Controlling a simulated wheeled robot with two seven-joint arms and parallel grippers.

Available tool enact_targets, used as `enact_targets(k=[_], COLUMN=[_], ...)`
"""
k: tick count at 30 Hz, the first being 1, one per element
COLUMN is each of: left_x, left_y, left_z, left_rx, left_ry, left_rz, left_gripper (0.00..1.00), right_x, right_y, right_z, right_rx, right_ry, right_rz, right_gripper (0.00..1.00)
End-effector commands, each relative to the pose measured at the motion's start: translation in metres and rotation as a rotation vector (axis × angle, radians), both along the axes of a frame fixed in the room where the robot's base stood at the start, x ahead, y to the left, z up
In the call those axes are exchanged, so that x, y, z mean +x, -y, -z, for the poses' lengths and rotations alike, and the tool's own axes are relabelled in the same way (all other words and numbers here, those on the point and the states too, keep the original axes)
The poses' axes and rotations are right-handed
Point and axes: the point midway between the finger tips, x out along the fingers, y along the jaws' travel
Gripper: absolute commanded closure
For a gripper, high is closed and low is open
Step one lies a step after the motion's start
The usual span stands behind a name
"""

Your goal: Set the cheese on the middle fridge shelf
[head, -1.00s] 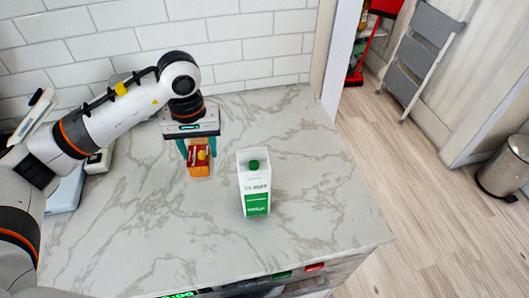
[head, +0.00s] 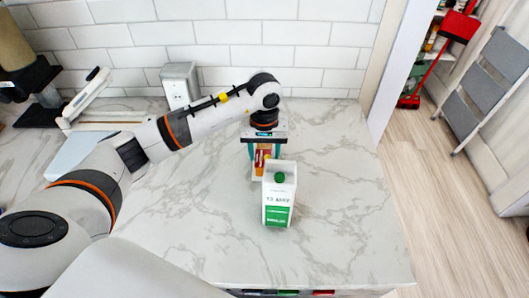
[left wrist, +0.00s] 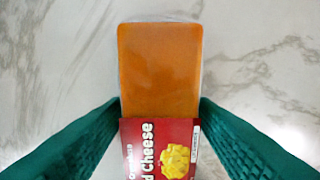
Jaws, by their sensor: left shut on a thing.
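The cheese is an orange block with a red label. In the left wrist view the cheese (left wrist: 160,70) lies between the two green fingers of my left gripper (left wrist: 160,115), which is shut on it. In the head view the cheese (head: 259,170) is partly hidden behind the milk carton, and my left gripper (head: 264,148) is above it with its fingers at its sides. I cannot tell whether the cheese touches the counter. My right gripper is not in view. No fridge shelf is recognisable in these frames.
A white and green milk carton (head: 278,205) stands upright just in front of the cheese. The marble counter (head: 345,225) is clear to the right. A tiled wall (head: 310,55) runs behind. A red dustpan (head: 457,27) and a grey step ladder (head: 490,85) stand beyond the counter at right.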

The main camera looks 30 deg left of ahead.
Motion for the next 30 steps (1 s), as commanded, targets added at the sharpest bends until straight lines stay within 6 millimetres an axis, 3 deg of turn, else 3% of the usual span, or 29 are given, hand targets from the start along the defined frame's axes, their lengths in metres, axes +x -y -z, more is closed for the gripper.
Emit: enact_targets(k=[3, 14, 15, 18, 30], left_x=[0.0, 0.0, 0.0, 0.0, 0.0], left_y=[0.0, 0.0, 0.0, 0.0, 0.0], left_z=[0.012, 0.018, 0.017, 0.017, 0.011], left_rx=[-0.001, -0.001, 0.0, 0.0, -0.001], left_ry=[0.0, 0.003, 0.001, 0.001, 0.0], left_rz=[0.0, 0.001, 0.001, 0.001, 0.001], left_gripper=[0.83, 0.83, 0.45, 0.29, 0.27], right_x=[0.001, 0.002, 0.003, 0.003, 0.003], right_y=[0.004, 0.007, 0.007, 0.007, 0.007], right_z=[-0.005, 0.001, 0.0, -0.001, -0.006], right_rx=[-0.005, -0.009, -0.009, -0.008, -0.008], right_ry=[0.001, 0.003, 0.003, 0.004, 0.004], right_rz=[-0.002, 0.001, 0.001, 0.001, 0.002], right_gripper=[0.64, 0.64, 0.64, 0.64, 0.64])
